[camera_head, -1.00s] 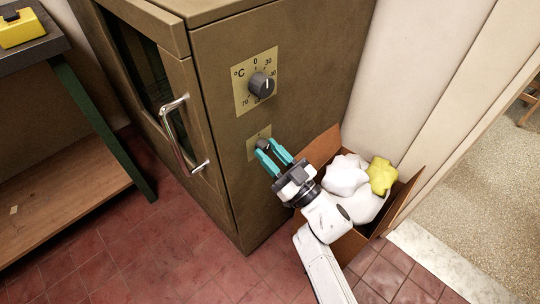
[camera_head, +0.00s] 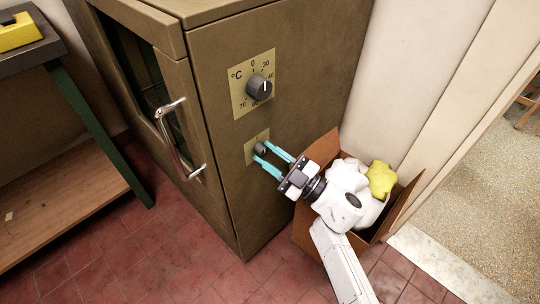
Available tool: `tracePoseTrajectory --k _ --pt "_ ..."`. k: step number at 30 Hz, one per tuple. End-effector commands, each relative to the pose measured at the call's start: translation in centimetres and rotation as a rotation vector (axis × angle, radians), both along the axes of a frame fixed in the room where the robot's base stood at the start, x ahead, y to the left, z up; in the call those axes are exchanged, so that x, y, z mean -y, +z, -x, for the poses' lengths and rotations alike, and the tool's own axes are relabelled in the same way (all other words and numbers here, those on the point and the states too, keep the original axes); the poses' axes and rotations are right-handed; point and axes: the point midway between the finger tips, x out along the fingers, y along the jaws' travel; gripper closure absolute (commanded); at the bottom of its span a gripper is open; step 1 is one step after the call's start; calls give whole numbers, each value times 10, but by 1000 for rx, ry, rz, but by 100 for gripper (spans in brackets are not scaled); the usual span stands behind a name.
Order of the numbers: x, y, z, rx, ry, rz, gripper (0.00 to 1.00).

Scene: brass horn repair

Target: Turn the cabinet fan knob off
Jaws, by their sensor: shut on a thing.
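The brown cabinet (camera_head: 225,95) stands in the middle of the view. On its right-hand face sits a small dark knob (camera_head: 260,148) on a small brass-coloured plate (camera_head: 249,152); this is the lower of two knobs. My gripper (camera_head: 263,153) has its teal fingers on either side of the small knob and is shut on it. The fingers cover part of the knob and plate, and I cannot read the plate's markings or the knob's setting.
A larger temperature knob (camera_head: 259,88) is on a °C dial plate (camera_head: 240,100) above. The cabinet door handle (camera_head: 172,140) juts out at left. An open cardboard box (camera_head: 398,207) with white and yellow cloths stands at right, behind my arm. Red tile floor (camera_head: 190,255) is clear in front.

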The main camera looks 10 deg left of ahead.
Motion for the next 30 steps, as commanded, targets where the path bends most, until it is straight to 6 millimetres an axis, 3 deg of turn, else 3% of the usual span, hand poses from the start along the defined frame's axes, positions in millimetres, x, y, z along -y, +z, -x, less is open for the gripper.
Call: tracePoseTrajectory --k 10,11,18,26,30 --pt "0 -1 1 0 1 2 99" --pt "0 -1 1 0 1 2 65" --pt "0 -1 0 1 0 1 43" --pt "1 0 1 1 0 0 43" --pt "12 -4 5 -1 -3 1 43"
